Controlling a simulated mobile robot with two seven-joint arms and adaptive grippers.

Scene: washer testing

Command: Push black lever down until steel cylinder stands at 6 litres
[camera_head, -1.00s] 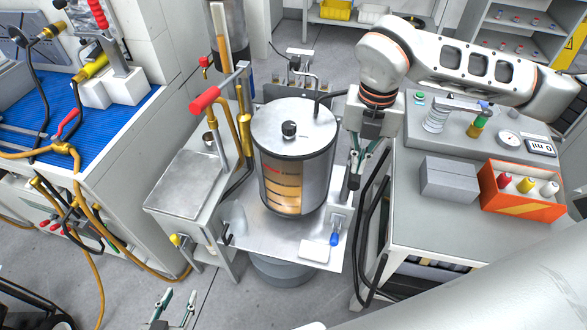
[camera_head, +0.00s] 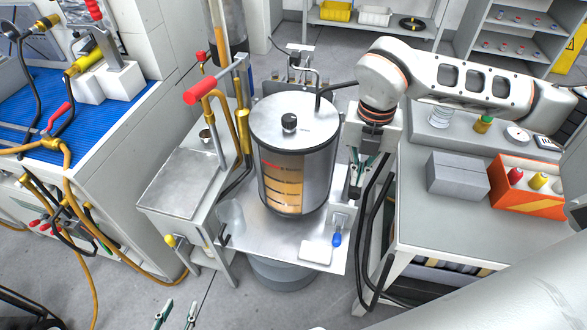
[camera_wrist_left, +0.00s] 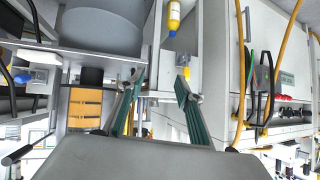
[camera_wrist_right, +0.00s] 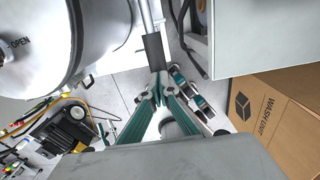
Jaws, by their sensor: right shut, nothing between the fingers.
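The steel cylinder (camera_head: 325,165) stands upright on a metal plate, its window with amber bands and a red label facing me; the litre figures are too small to read. My right gripper (camera_head: 357,182) is beside the cylinder's right side. In the right wrist view, a black lever (camera_wrist_right: 155,52) on a metal rod ends at the fingertips of that gripper (camera_wrist_right: 158,92), which is shut and empty. I cannot tell whether they touch. In the head view the lever is largely hidden by the gripper. My left gripper (camera_head: 176,314) is open and empty at the bottom edge; its spread fingers show in the left wrist view (camera_wrist_left: 160,88).
A red-handled lever (camera_head: 204,92) rises left of the cylinder. A blue-tipped valve (camera_head: 337,239) and a white block (camera_head: 316,251) are at the plate's front. Black hoses hang right of my right gripper. A bench with a grey box (camera_head: 457,175) and an orange bin (camera_head: 535,200) stands right.

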